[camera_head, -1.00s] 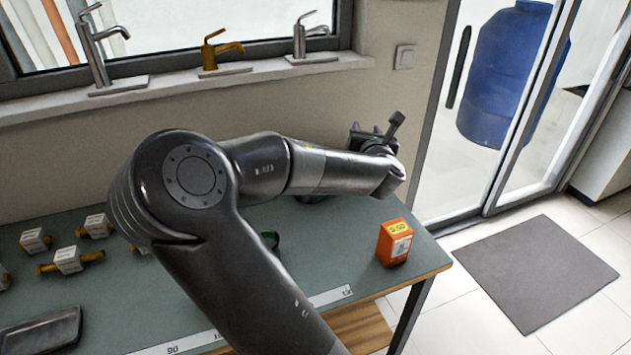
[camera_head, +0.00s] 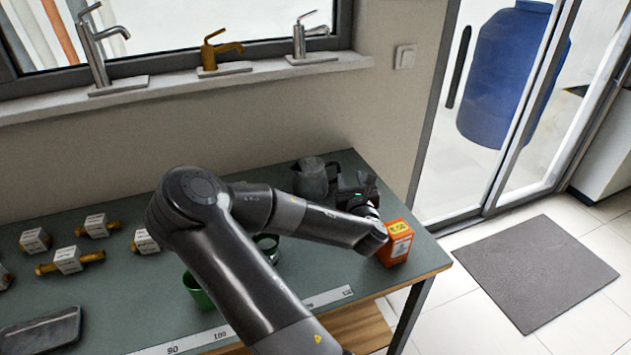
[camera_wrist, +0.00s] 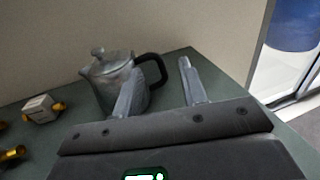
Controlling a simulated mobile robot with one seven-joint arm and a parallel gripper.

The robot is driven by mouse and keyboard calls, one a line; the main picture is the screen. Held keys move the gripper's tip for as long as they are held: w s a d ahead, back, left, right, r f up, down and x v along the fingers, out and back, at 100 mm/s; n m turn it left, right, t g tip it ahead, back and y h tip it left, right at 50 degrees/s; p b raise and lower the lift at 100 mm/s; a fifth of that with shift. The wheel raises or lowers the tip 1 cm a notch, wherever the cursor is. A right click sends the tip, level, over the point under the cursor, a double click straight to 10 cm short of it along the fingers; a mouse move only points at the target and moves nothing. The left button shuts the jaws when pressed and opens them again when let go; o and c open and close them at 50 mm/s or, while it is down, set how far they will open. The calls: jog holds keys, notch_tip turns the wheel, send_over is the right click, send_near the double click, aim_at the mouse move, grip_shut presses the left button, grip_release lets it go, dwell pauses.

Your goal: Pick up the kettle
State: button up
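The kettle (camera_head: 312,178) is a grey metal pot standing upright at the back of the green workbench, near the wall. In the wrist view the kettle (camera_wrist: 115,82) shows its lid knob, a spout on the left and a dark handle on the right. My gripper (camera_head: 352,182) is low over the bench, just right of the kettle. In the wrist view my gripper (camera_wrist: 158,85) is open, with the left finger overlapping the kettle's body and the right finger beyond the handle. The handle appears between the two fingers; whether they touch it I cannot tell.
An orange box (camera_head: 394,244) stands at the bench's right edge, close to my wrist. A green cup (camera_head: 198,290) is partly behind my arm. Labelled brass fittings (camera_head: 68,260) and a dark tray (camera_head: 40,330) lie at left. Taps stand on the windowsill (camera_head: 180,88).

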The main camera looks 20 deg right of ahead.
notch_tip(320, 180, down, 6)
jog(key=shift+r, duration=0.25)
jog(key=x, duration=0.5)
jog(key=shift+w+d+f, duration=0.1)
jog(key=shift+w+f, duration=0.1)
jog(key=shift+w, duration=0.2)
jog(key=x, duration=0.2)
jog(key=f+x, duration=0.1)
jog(key=x, duration=0.2)
jog(key=shift+w+a, duration=0.1)
jog(key=shift+a, duration=0.15)
grip_shut()
